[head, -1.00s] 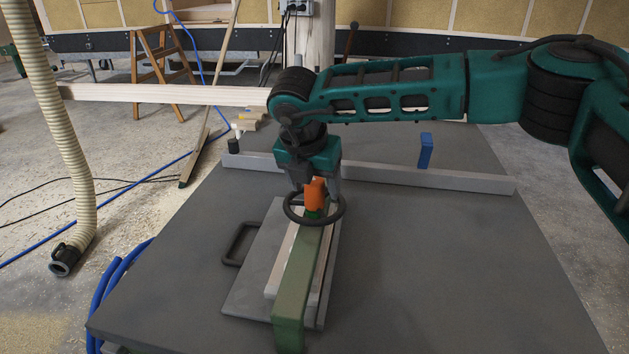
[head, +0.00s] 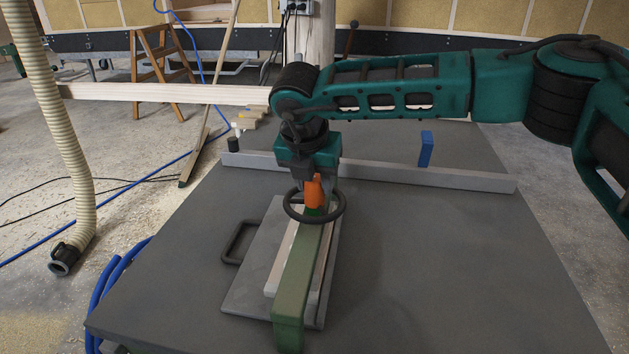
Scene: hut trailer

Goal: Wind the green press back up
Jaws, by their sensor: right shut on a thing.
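The green press (head: 294,283) shows as a long green arm reaching over a grey plate on the dark table. At its far end is a dark ring handwheel (head: 290,212) with an orange knob (head: 315,193). My right gripper (head: 315,182) points down over the handwheel and is shut on the orange knob. Its fingers partly hide the knob, and the wheel's hub is hard to make out. My left gripper is not in view.
The grey plate (head: 247,289) with a dark loop handle (head: 236,243) lies under the press arm. A pale rail (head: 430,177) crosses the table (head: 440,270) behind, with a blue block (head: 426,149) at it. The table's right side is clear. A ribbed hose (head: 70,150) hangs at left.

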